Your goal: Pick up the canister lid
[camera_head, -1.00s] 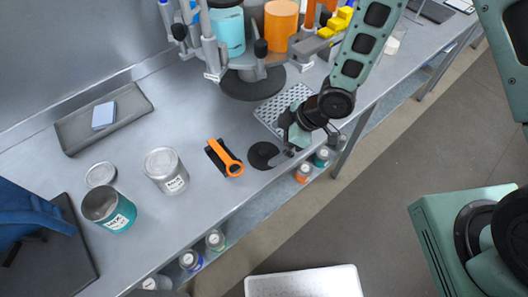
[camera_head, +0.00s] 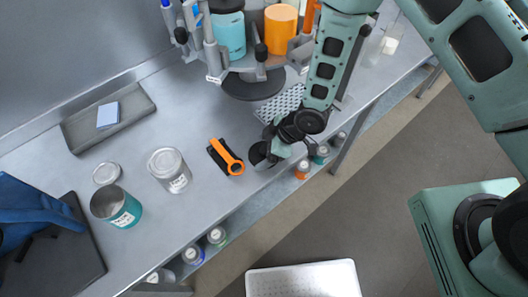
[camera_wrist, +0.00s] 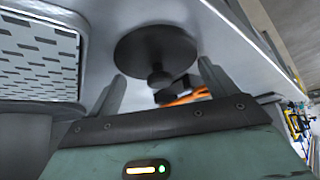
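A dark round disc with a small knob (camera_wrist: 140,47), which looks like a lid, lies on the bench in the wrist view. My gripper (camera_wrist: 161,71) is open, its two fingers apart with the knob between or just beyond their tips; contact cannot be told. In the head view my gripper (camera_head: 266,156) is low over the bench near its front edge and covers most of the disc. A silver round lid (camera_head: 106,174) lies flat at the left beside an open teal canister (camera_head: 124,210).
An orange-handled tool (camera_head: 228,157) lies just left of my gripper. A perforated tray (camera_head: 281,102) and a stand with a dark round base (camera_head: 252,86) are behind. A grey tray (camera_head: 136,107) sits at the back left. Small jars (camera_head: 217,236) stand on the lower shelf.

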